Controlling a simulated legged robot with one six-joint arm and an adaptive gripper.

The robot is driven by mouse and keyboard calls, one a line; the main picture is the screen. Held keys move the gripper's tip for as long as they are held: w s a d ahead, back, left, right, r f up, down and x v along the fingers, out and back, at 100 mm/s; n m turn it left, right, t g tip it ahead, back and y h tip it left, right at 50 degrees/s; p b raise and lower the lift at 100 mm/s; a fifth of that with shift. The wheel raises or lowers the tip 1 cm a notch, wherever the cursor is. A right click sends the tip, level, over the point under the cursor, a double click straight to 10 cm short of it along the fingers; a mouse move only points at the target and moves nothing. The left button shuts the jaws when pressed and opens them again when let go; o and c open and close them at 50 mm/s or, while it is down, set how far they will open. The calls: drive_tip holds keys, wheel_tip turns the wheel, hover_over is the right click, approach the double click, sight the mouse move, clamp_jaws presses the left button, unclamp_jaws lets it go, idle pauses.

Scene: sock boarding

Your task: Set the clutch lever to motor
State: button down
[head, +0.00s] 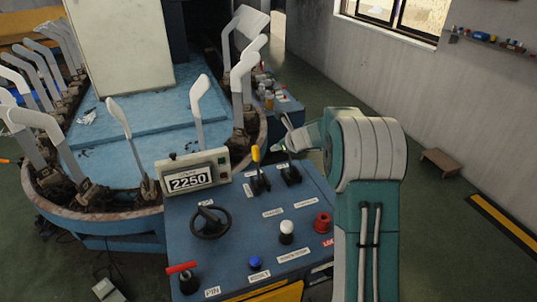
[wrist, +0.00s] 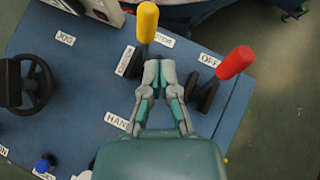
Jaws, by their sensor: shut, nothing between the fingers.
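A lever with a yellow handle (head: 256,154) stands on the blue control panel (head: 190,232); it also shows in the wrist view (wrist: 147,22). In the head view, my gripper (head: 284,138) is over the panel's far right part.
A lever with a red handle (wrist: 236,62) stands just right of my gripper, by an OFF label (wrist: 209,60).

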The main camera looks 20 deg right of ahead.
wheel_tip(320, 180, up, 6)
drive_tip(key=s+d, duration=0.2)
drive_tip(key=shift+s+d, duration=0.15)
drive_tip(key=shift+f, duration=0.1)
